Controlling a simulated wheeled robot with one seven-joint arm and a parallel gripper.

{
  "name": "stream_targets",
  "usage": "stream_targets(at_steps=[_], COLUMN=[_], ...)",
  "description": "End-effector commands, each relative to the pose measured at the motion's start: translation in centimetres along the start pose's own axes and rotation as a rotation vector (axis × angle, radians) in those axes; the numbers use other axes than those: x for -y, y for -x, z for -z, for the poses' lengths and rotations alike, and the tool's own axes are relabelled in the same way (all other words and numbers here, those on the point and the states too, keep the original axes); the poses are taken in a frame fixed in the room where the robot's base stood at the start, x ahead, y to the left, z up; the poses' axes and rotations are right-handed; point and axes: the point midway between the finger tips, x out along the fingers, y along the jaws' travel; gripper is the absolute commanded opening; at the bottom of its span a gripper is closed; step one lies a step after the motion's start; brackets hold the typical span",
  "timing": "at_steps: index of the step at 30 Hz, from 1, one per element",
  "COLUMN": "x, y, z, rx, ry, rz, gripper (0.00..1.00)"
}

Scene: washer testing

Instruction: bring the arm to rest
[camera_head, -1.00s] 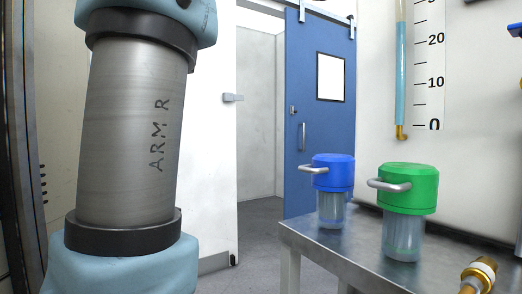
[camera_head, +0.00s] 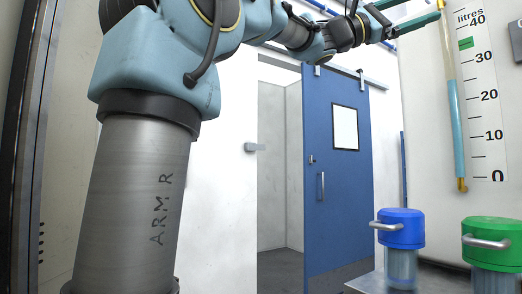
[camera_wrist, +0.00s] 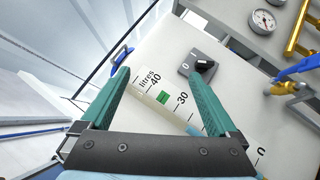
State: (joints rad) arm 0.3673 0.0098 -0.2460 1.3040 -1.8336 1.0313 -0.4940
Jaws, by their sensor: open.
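My arm, marked ARM R, rises on the left of the head view and reaches across the top to the right. My gripper (camera_head: 420,10) is at the top right of the head view, in front of the litre scale (camera_head: 478,100) on the white wall. In the wrist view its two green fingers are spread wide apart, and my gripper (camera_wrist: 160,75) is open with nothing between the fingers. The scale's numbers and green marker (camera_wrist: 163,97) show beyond the fingers, along with a grey switch with a black knob (camera_wrist: 203,66).
Blue-lidded (camera_head: 400,232) and green-lidded (camera_head: 494,240) containers stand on a metal table (camera_head: 372,284) at the lower right. A blue sliding door (camera_head: 335,200) stands beside an open doorway. A gauge (camera_wrist: 263,20) and brass pipes (camera_wrist: 300,27) are at the wrist view's upper right.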

Motion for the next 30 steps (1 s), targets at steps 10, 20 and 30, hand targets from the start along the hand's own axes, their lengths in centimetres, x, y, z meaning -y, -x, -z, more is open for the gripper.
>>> stream_targets(at_steps=[10, 20, 30], x=[3.2, 9.5, 22.5], y=[1.8, 6.9, 22.6], z=[5.1, 13.7, 25.2], rx=[-0.135, -0.369, -0.731], ry=[-0.031, -0.091, -0.211], rz=[0.077, 0.246, 0.671], gripper=[0.95, 0.95, 0.95])
